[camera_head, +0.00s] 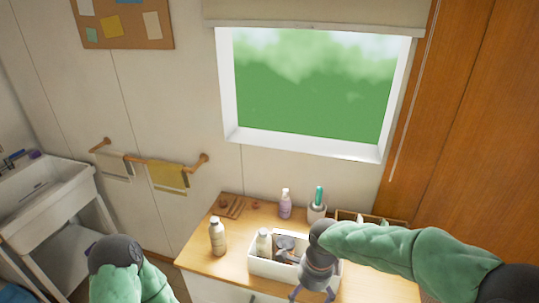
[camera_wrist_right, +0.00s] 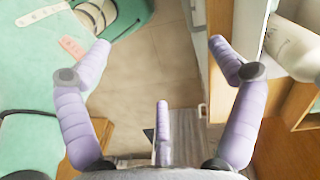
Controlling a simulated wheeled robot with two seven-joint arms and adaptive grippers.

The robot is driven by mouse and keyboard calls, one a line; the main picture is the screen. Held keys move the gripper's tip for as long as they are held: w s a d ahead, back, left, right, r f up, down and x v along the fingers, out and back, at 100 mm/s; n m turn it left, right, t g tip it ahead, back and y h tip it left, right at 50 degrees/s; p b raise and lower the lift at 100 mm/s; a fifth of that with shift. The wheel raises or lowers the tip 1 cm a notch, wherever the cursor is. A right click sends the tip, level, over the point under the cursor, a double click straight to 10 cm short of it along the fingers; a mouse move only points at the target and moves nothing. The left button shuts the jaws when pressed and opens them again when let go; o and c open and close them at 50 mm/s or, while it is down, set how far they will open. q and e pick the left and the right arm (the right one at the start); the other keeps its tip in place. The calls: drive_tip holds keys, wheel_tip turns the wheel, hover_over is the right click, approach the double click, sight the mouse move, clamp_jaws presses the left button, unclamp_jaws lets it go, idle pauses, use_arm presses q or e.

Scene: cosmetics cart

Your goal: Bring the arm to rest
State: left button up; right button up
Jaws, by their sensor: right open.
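My right arm (camera_head: 375,245), in a green sleeve, reaches in from the right in the head view. Its grey wrist hangs in front of a white box on the cart. My right gripper (camera_head: 312,294) points down, its purple fingers cut off by the bottom edge. In the right wrist view the gripper (camera_wrist_right: 160,58) has its fingers spread wide with nothing between them, above tiled floor. My left arm (camera_head: 120,275) shows only as a green sleeve and a dark joint at the bottom left. I cannot see its gripper fingers.
The wooden cart top (camera_head: 200,247) carries the white box (camera_head: 263,268) with a bottle and grey items in it. A pale bottle (camera_head: 217,237), a lilac bottle (camera_head: 285,205) and a cup with a teal item (camera_head: 317,211) stand around it. A white sink (camera_head: 45,205) is at left.

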drive_tip(key=s+f+n+y+b, duration=0.1)
drive_tip(key=s+f+n, duration=0.3)
drive_tip(key=f, duration=0.6)
drive_tip(key=s+f+n+y+b, duration=0.1)
drive_tip(key=s+f+n, duration=0.3)
drive_tip(key=f, duration=0.7)
drive_tip(key=s+f+n+y, duration=0.1)
drive_tip(key=s+f+n, duration=0.3)
drive_tip(key=f, duration=0.7)
drive_tip(key=n, duration=0.2)
drive_tip(key=shift+s+a+n+t+b, duration=0.25)
drive_tip(key=shift+n+t+b, duration=0.05)
drive_tip(key=shift+n+b, duration=0.1)
drive_tip(key=shift+f, duration=0.1)
